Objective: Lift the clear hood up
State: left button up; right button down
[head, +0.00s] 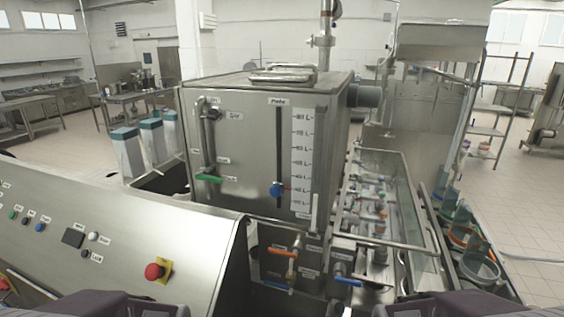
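The clear hood (412,205) is right of the steel tank, with transparent panels in a metal frame. It appears lowered over a row of valves and fittings (372,207), which show through it. A metal bar (385,243) runs along its near lower edge. Neither of my grippers shows in the head view. Only dark parts of my arms show at the bottom edge, left and right, well below the hood. Whether anything is held is hidden.
The steel tank (240,150) with a level scale stands left of the hood. A sloped control panel (120,235) with a red stop button (153,272) fills the lower left. Valves with orange (278,252) and blue handles (348,281) stick out below. Clear cups (478,265) line the right side.

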aim_at(428, 251)
jog(key=k+l, duration=0.1)
jog(key=l, duration=0.35)
jog(key=k+l, duration=0.15)
jog(key=l, duration=0.3)
jog(key=k+l, duration=0.1)
jog(key=l, duration=0.3)
jog(key=k+l+z, duration=0.1)
jog(key=l, duration=0.35)
jog(key=k+l, duration=0.15)
jog(key=l, duration=0.3)
